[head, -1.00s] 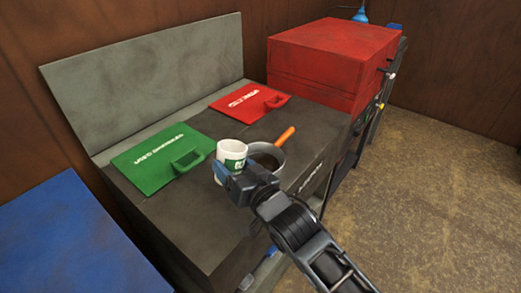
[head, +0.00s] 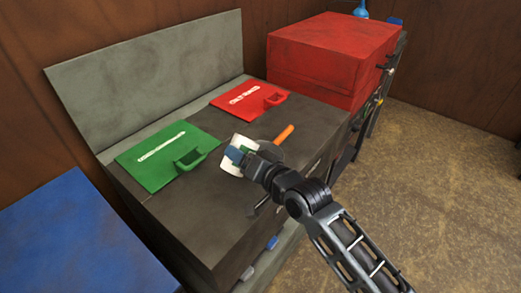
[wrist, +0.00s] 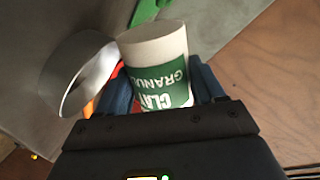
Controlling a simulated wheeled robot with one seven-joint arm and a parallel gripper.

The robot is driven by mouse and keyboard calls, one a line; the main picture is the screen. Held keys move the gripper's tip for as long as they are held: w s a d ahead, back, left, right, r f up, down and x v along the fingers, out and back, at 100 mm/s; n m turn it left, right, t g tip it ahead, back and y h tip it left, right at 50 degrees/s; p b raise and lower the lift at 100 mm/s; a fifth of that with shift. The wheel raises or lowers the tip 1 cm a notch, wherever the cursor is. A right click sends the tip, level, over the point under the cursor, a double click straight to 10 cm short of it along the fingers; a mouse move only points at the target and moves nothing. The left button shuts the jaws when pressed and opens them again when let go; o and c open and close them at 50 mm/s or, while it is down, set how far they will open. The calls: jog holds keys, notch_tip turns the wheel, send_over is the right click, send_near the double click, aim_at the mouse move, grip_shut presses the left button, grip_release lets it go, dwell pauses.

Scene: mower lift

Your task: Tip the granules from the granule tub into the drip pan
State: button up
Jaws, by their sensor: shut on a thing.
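The granule tub (wrist: 155,50) is white with a green band lettered in white. My gripper (wrist: 163,88) is shut on it, with a blue finger on each side. In the head view the tub (head: 238,165) is tilted above the bench top, partly covered by my gripper (head: 238,154). The drip pan (wrist: 80,75) shows in the wrist view as a round grey metal wall beside the tub's rim end. In the head view my gripper and the tub hide most of the pan. The tub's opening and any granules are not visible.
An orange handle (head: 284,134) lies behind my gripper. A green plate (head: 160,160) and a red plate (head: 250,100), each with a loop handle, lie on the dark bench top (head: 205,215). A red box (head: 335,60) stands behind right. The bench's front left is clear.

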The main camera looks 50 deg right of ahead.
jog(key=shift+d+f+m+y+b, duration=0.1)
jog(key=shift+f+m+y+b, duration=0.55)
jog(key=shift+m, duration=0.65)
jog(key=shift+d+r+m+g+y+p, duration=0.1)
jog(key=shift+r+m+g+y+p, duration=0.2)
jog(key=shift+r+m+y+p, duration=0.15)
jog(key=shift+d+r+m, duration=0.2)
jog(key=shift+d+m, duration=0.2)
jog(key=shift+d, duration=0.1)
jog(key=shift+d+r+m, duration=0.2)
jog(key=shift+d+m, duration=0.15)
jog(key=shift+d, duration=0.15)
jog(key=shift+d+r+y, duration=0.15)
jog(key=shift+r+y, duration=0.1)
jog(key=shift+y, duration=0.05)
jog(key=shift+m+p, duration=0.35)
jog(key=shift+m, duration=0.05)
jog(key=shift+d+r+m+y+p, duration=0.45)
jog(key=shift+m+p, duration=0.25)
jog(key=shift+p, duration=0.2)
jog(key=shift+d+r+m+y+p, duration=0.25)
jog(key=shift+d+m+y+p, duration=0.1)
jog(key=shift+m+y+p, duration=0.45)
jog(key=shift+w+d+r+m, duration=0.1)
jog(key=shift+d+r+m, duration=0.15)
jog(key=shift+d+m, duration=0.5)
dwell(1.7)
